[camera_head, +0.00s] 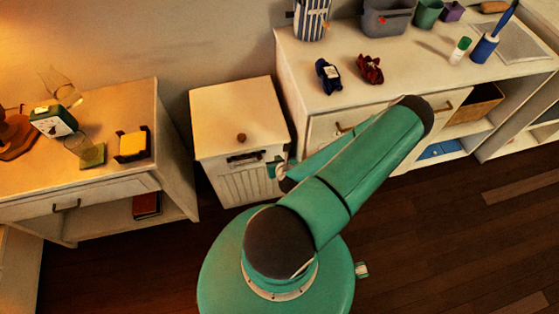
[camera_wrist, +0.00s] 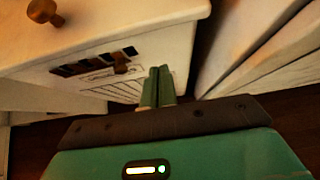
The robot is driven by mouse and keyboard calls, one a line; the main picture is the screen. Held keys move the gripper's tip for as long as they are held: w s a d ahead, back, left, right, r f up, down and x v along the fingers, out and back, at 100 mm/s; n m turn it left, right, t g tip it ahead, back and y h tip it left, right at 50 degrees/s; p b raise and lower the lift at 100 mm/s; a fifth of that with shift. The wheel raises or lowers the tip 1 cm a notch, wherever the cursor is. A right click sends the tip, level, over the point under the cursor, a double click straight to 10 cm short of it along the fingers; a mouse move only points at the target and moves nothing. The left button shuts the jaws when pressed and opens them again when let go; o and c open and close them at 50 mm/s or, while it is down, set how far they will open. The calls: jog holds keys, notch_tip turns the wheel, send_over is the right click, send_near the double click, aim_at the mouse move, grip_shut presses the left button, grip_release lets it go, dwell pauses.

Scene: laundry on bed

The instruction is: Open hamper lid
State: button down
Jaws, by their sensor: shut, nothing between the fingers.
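The hamper (camera_head: 236,183) is a small cream cabinet with a slatted front, standing between two pieces of furniture. Its flat lid (camera_head: 236,112) lies closed on top and has a round brown knob (camera_head: 241,138). A dark handle (camera_head: 245,157) runs along the front just below the lid edge. My gripper (camera_head: 276,169) is at the hamper's front right corner, partly hidden by my arm. In the wrist view the lid (camera_wrist: 110,22), the knob (camera_wrist: 43,10) and the dark handle (camera_wrist: 95,62) show to the left. My gripper's green fingers (camera_wrist: 157,84) are together and empty, right of the handle.
A cream dresser (camera_head: 390,100) stands close on the hamper's right, with small items on top. A nightstand (camera_head: 85,180) with a clock (camera_head: 53,121) and a yellow box (camera_head: 133,145) stands on the left. Wooden floor (camera_head: 450,240) is clear at the right.

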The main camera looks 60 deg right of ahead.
aim_at(274, 152)
jog(key=x, duration=0.5)
jog(key=shift+w+d+f, duration=0.2)
jog(key=shift+w, duration=0.05)
notch_tip(274, 152, up, 3)
jog(key=shift+s+f, duration=0.1)
jog(key=shift+f, duration=0.1)
jog(key=shift+a+r, duration=0.1)
jog(key=shift+r, duration=0.7)
